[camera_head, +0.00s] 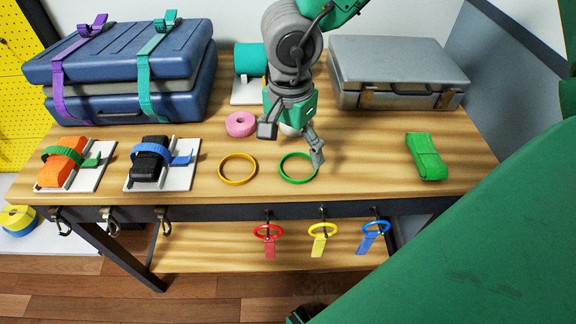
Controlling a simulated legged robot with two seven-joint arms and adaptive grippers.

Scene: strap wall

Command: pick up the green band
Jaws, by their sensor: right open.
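A thin green ring-shaped band (297,181) lies flat on the wooden table (370,170), near its front edge. My right gripper (292,146) is open and empty, pointing down over the far side of the green band. Its right finger overlaps the band's right rim in the picture; I cannot tell whether they touch. The gripper hides a little of the far right rim. A folded green strap (427,157) lies apart on the right of the table. My left gripper is not in view.
A yellow ring (237,182) lies left of the green band, with a pink roll (240,124) behind. Blue cases (185,60) and a grey case (400,70) stand at the back. Strap trays (102,172) are left. Coloured tags (320,240) hang in front.

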